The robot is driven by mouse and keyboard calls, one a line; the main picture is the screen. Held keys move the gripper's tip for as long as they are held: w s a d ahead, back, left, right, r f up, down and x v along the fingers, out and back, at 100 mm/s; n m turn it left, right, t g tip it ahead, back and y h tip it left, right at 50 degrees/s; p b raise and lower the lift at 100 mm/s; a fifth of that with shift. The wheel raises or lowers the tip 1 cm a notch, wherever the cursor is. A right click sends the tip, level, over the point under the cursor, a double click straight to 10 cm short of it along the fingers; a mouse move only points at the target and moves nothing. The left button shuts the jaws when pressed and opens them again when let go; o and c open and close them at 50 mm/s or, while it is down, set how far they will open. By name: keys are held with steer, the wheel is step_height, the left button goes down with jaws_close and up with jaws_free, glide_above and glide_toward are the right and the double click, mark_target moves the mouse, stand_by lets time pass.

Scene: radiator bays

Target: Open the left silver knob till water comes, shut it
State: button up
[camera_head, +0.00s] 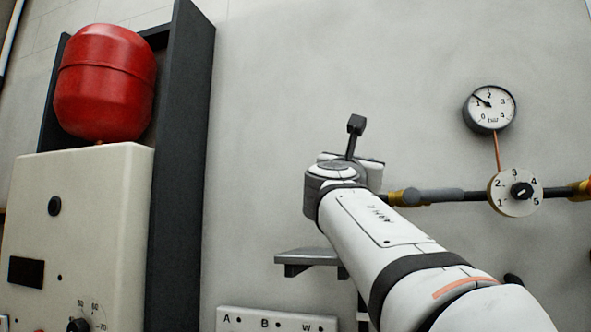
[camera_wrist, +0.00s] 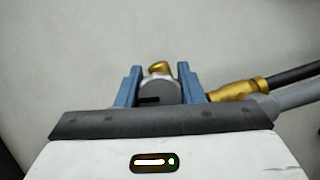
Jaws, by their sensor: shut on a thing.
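A brass spout (camera_wrist: 159,68) shows just beyond the knob. A brass fitting (camera_wrist: 238,89) runs off to the right of it. No water shows in either view. In the head view my arm hides the knob and the fingers; brass pipework (camera_head: 408,197) comes out to the right of my wrist.
A pressure gauge (camera_head: 489,108) and a numbered dial (camera_head: 515,193) are on the wall at right. A grey shelf (camera_head: 307,257) sits below my wrist, above a panel marked A, B, W (camera_head: 277,320). A boiler cabinet (camera_head: 75,220) and red tank (camera_head: 106,82) stand at left.

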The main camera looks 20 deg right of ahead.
steer(key=m+g+h, duration=0.1)
steer(key=m, duration=0.3)
steer(key=m+g, duration=0.2)
steer(key=m, duration=0.1)
steer(key=shift+d+f+m+g+h+b, duration=0.1)
steer(key=shift+m+g+h+b, duration=0.2)
steer(key=shift+m+h+b, duration=0.1)
steer(key=m+g, duration=0.1)
steer(key=m, duration=0.2)
steer(key=m+g+p, duration=0.1)
steer(key=m, duration=0.1)
steer(key=shift+s+d+f+m, duration=0.1)
steer(key=shift+m, duration=0.3)
steer(key=o, duration=0.9)
